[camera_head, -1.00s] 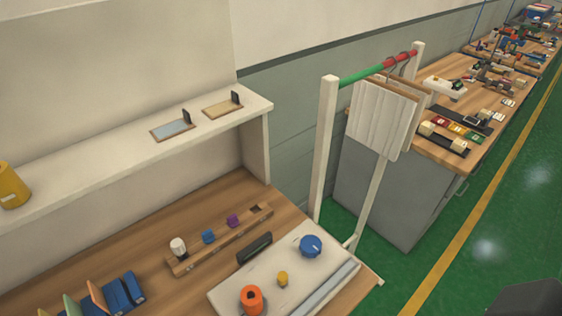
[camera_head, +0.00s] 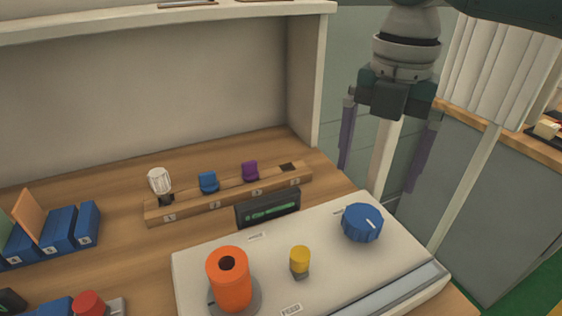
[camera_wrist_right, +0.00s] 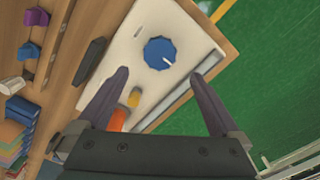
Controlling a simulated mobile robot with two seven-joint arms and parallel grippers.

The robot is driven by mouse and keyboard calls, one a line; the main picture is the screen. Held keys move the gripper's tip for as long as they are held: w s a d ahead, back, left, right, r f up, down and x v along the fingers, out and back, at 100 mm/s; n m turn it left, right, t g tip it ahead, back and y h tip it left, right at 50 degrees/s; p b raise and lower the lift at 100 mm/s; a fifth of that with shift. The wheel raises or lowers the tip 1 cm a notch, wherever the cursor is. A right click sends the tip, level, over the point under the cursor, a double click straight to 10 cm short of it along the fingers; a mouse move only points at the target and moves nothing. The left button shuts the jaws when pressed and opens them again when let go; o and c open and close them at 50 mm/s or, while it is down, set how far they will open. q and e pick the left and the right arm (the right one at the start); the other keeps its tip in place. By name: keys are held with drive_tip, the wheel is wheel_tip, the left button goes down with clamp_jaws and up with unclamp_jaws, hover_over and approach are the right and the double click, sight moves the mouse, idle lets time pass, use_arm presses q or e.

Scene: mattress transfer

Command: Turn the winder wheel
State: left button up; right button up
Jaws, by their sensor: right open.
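The winder panel (camera_head: 330,245) is a pale board on the wooden table. A blue knob-like wheel (camera_head: 362,223) with a white mark sits at its back right; it also shows in the right wrist view (camera_wrist_right: 160,53). An orange cylinder (camera_head: 230,280) and a small yellow knob (camera_head: 300,260) stand on the same panel. My right gripper (camera_head: 385,165) is open and empty, pointing down, with its purple fingers apart. In the right wrist view the blue wheel lies beyond and between the fingertips (camera_wrist_right: 160,73), apart from them. My left gripper is not in view.
A wooden rack (camera_head: 230,193) with a white piece, a blue piece and a purple piece stands behind the panel, near a dark display (camera_head: 268,208). Blue bins (camera_head: 60,230) stand at the left. A white post (camera_head: 384,160) rises behind my right gripper.

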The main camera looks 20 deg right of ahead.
sight(363, 217)
drive_tip(key=shift+f, duration=0.5)
wheel_tip(363, 217, down, 9)
drive_tip(key=shift+r+b, duration=0.2)
drive_tip(key=shift+b, duration=0.25)
drive_tip(key=c, duration=1.4)
drive_tip(key=shift+o, duration=0.2)
